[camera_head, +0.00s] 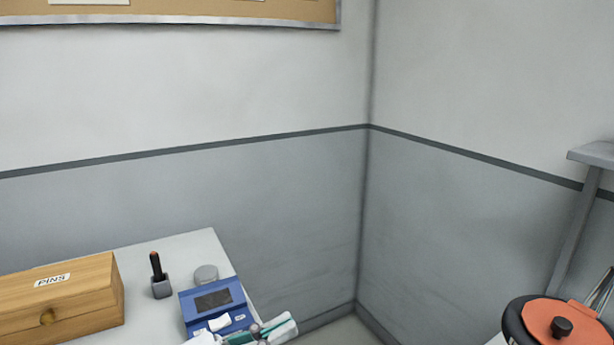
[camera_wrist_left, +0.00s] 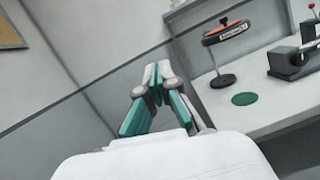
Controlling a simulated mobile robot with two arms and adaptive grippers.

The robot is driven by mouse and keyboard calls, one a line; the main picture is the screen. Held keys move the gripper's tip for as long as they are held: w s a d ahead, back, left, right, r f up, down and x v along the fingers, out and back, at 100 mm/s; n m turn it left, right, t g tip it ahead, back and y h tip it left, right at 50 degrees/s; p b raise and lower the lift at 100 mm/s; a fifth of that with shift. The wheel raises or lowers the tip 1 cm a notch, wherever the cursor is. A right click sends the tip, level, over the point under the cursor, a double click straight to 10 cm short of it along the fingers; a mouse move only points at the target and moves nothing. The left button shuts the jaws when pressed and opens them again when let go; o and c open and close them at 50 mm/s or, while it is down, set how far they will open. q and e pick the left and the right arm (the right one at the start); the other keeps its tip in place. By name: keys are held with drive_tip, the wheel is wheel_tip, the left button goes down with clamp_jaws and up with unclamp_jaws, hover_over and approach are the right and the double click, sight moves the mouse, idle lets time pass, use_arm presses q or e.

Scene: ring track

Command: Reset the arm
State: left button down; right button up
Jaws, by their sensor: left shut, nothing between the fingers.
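My left gripper (camera_head: 256,332) shows at the bottom of the head view, partly cut off by the frame edge. It overlaps the lower right corner of the blue device in the picture; I cannot tell whether they touch. In the left wrist view the gripper (camera_wrist_left: 154,76) has its teal and white fingers together at the tips, with nothing held. The view beyond the tips is the wall and its dark stripe. My right gripper is in neither view.
A light table (camera_head: 183,249) at lower left bears a wooden PINS box (camera_head: 60,298), a dark-handled tool in a grey holder (camera_head: 161,289), a grey round piece (camera_head: 206,274) and a blue device (camera_head: 232,296). An orange-topped round thing (camera_head: 540,318) stands at right. The wrist view shows a green disc (camera_wrist_left: 245,99).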

use_arm(q)
drive_tip(key=w+a+f+n+t+y, duration=0.1)
drive_tip(key=w+a+n+t+y, duration=0.2)
drive_tip(key=a+n+t+y, duration=0.75)
drive_tip(key=w+a+f+n+t+y, duration=0.1)
drive_tip(key=w+f+n+y, duration=0.15)
drive_tip(key=n, duration=1.55)
drive_tip(key=s+a+f+n+g+y, duration=0.2)
drive_tip(key=a+f+n+g+y, duration=0.2)
drive_tip(key=f+n, duration=0.35)
drive_tip(key=s+a+f+n+g+y, duration=0.25)
drive_tip(key=f+n, duration=0.35)
drive_tip(key=f, duration=0.3)
drive_tip(key=s+d+f+n+g+h, duration=0.1)
drive_tip(key=s+f+n+g, duration=0.3)
drive_tip(key=s+f+g, duration=0.4)
drive_tip(key=s+d+f+n+g, duration=0.1)
drive_tip(key=s+f+n+g, duration=0.2)
drive_tip(key=s+f, duration=0.5)
wheel_tip(320, 180, down, 21)
drive_tip(key=s+p, duration=0.1)
drive_tip(key=s, duration=0.1)
drive_tip(key=s+a+f+g, duration=0.1)
drive_tip(key=s+f, duration=0.7)
drive_tip(key=s+a+f+g+p, duration=0.1)
drive_tip(key=s+a+f, duration=0.1)
drive_tip(key=s+f, duration=0.6)
drive_tip(key=shift+s+a+f, duration=0.2)
drive_tip(key=shift+s+a, duration=0.1)
drive_tip(key=shift+s, duration=0.15)
